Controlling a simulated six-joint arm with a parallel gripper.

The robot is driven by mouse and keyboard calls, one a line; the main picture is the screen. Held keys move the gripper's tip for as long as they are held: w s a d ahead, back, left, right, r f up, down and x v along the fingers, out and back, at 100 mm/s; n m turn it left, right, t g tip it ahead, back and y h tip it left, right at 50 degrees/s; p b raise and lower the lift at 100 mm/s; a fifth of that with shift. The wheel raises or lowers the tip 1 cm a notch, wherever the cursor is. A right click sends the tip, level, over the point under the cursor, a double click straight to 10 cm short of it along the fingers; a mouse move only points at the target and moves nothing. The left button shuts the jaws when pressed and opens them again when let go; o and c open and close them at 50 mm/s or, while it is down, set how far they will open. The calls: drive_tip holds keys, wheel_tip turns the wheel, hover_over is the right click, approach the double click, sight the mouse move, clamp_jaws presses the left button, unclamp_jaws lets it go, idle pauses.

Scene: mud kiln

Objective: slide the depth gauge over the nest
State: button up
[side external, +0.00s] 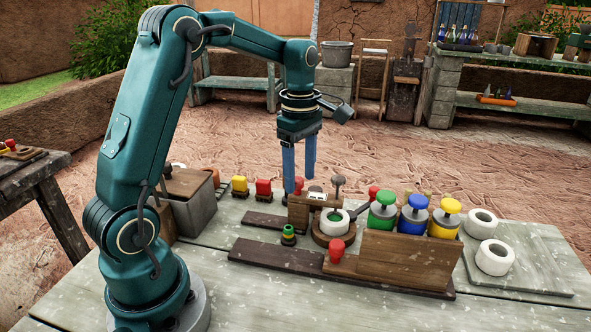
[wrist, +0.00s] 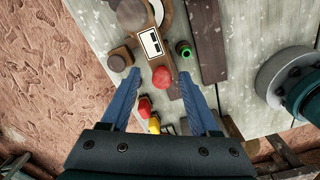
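What looks like the depth gauge is a wooden block (side external: 312,203) with a white marked plate (wrist: 151,42) and a red knob (wrist: 160,77). A dark mushroom-shaped post (side external: 338,182) stands at its far side. The round wooden nest (side external: 321,238) sits just in front of the block, with a white ring (side external: 333,222) in it; the block appears beside the nest. My gripper (side external: 299,186) points down with its blue fingers open. In the wrist view the red knob appears between the fingertips (wrist: 160,75), with gaps on both sides. Contact cannot be told.
A wooden rack (side external: 407,260) with green, blue and yellow-knobbed tools stands right of the nest. White rings (side external: 494,257) lie on a board at right. A green-topped piece (side external: 288,235) stands near the front strip. Yellow (side external: 239,186) and red (side external: 263,188) blocks stand behind left.

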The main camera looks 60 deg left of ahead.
wheel_tip(320, 180, up, 4)
drive_tip(key=shift+r, duration=0.6)
drive_tip(key=shift+d, duration=0.1)
drive_tip(key=s+d+r+m+t, duration=0.3)
drive_tip(key=s+d+r+m, duration=0.3)
drive_tip(key=s+d, duration=0.15)
drive_tip(key=s+d+f+m+t, duration=0.2)
drive_tip(key=s+d+f+m, duration=0.2)
drive_tip(key=m, duration=1.1)
wheel_tip(320, 180, down, 3)
drive_tip(key=s, duration=0.2)
drive_tip(key=shift+s+r+m+t, duration=0.2)
drive_tip(key=shift+s+m+t, duration=0.1)
drive_tip(key=shift+m, duration=0.1)
